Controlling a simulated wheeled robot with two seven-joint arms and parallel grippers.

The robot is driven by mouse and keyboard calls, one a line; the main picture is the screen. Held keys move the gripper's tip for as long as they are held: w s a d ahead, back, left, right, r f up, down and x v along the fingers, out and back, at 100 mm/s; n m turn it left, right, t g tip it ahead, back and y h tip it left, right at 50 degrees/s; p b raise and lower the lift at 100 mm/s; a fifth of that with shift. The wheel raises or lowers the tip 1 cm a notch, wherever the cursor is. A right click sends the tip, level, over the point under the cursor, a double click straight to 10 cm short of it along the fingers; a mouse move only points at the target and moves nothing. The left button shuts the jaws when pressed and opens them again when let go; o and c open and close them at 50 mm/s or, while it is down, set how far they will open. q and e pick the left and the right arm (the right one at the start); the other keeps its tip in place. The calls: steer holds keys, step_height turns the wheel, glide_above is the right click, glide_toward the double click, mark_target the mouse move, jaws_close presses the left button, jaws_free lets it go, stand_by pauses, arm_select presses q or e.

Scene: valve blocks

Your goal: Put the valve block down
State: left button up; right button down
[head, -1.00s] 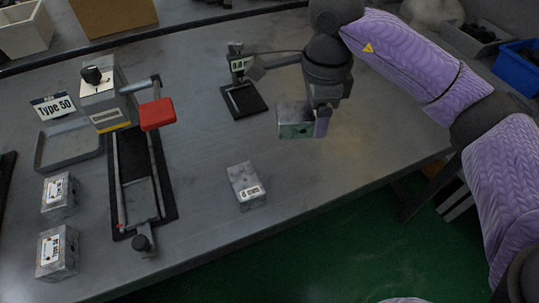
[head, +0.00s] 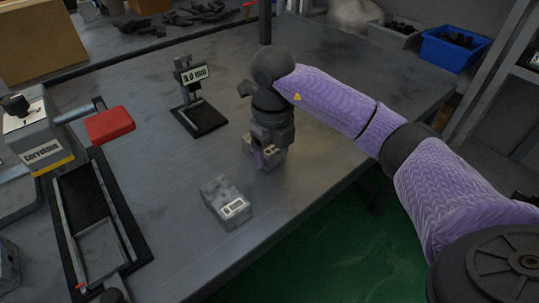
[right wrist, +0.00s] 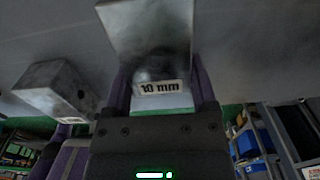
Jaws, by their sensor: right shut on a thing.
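My right gripper (head: 262,153) points down over the right part of the table. It is shut on a grey metal valve block, which the arm and fingers mostly hide in the head view. In the right wrist view the held valve block (right wrist: 150,28) sits between the two fingers, with a label reading "10 mm". The head view does not clearly tell whether it touches the table. A second grey block (head: 224,200) with a white label lies on the table nearer the front edge, apart from the gripper; the right wrist view shows a block (right wrist: 62,88) at the left. My left gripper is out of view.
A gauge stand with a small display (head: 198,100) stands left of the gripper. A press-like fixture with a red pad (head: 110,125) is at the left. A blue bin (head: 452,50) is at the back right. The tabletop (head: 325,110) right of the gripper is clear.

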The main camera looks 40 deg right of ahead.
mark_target(272, 149)
jaws_free()
steer(key=shift+f, duration=0.1)
arm_select(q)
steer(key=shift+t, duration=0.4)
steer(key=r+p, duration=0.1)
steer(key=p, duration=0.1)
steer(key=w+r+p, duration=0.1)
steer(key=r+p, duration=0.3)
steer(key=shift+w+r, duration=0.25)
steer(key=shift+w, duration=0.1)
arm_select(e)
step_height(272, 149, up, 12)
steer(key=shift+r, duration=0.2)
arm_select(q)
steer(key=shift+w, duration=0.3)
